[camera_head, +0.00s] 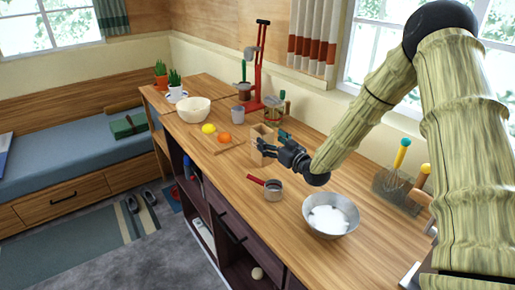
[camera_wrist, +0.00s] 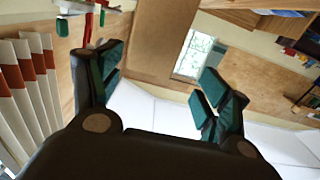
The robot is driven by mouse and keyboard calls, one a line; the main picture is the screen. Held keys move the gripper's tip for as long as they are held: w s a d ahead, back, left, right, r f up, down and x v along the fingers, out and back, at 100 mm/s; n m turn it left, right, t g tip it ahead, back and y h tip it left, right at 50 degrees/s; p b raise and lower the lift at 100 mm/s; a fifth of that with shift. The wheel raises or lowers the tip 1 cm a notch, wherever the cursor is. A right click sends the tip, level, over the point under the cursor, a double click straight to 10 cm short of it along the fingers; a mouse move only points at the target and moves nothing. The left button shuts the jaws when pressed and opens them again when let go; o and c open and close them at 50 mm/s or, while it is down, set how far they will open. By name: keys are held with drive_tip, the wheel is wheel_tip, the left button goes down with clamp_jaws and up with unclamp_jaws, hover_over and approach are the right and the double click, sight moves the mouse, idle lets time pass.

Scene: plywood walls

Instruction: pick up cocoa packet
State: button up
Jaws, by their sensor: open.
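My gripper (camera_head: 268,143) is over the wooden counter, pointing left, with its fingers apart. In the wrist view, its dark green finger pads (camera_wrist: 158,78) are wide apart with nothing clamped between them. A small tan box-like thing (camera_head: 262,131) stands on the counter right behind the fingertips in the head view, partly hidden by them. I cannot tell for sure whether it is the cocoa packet, or whether the fingers touch it. No readable packet label shows.
A board with a lemon (camera_head: 208,128) and an orange (camera_head: 224,137) lies left of my gripper. A red stand (camera_head: 259,70), a jar (camera_head: 281,105) and a cream bowl (camera_head: 194,109) stand farther back.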

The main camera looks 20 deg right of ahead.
sight(256, 128)
drive_tip(key=shift+w+d+f, duration=0.1)
drive_tip(key=shift+w+d, duration=0.05)
drive_tip(key=shift+w, duration=0.4)
drive_tip(key=shift+w+d+f, duration=0.1)
drive_tip(key=shift+w+d, duration=0.05)
drive_tip(key=shift+w, duration=0.4)
drive_tip(key=shift+w+a+r+p, duration=0.2)
drive_tip(key=shift+w+p, duration=0.1)
drive_tip(key=shift+p, duration=0.15)
drive_tip(key=shift+f+p+x, duration=0.15)
drive_tip(key=shift+p+x, duration=0.45)
drive_tip(key=shift+x, duration=0.6)
drive_tip(key=shift+f+p+x, duration=0.2)
drive_tip(key=shift+p+x, duration=0.35)
drive_tip(key=shift+x, duration=0.65)
drive_tip(key=c, duration=1.5)
drive_tip(key=shift+c, duration=0.2)
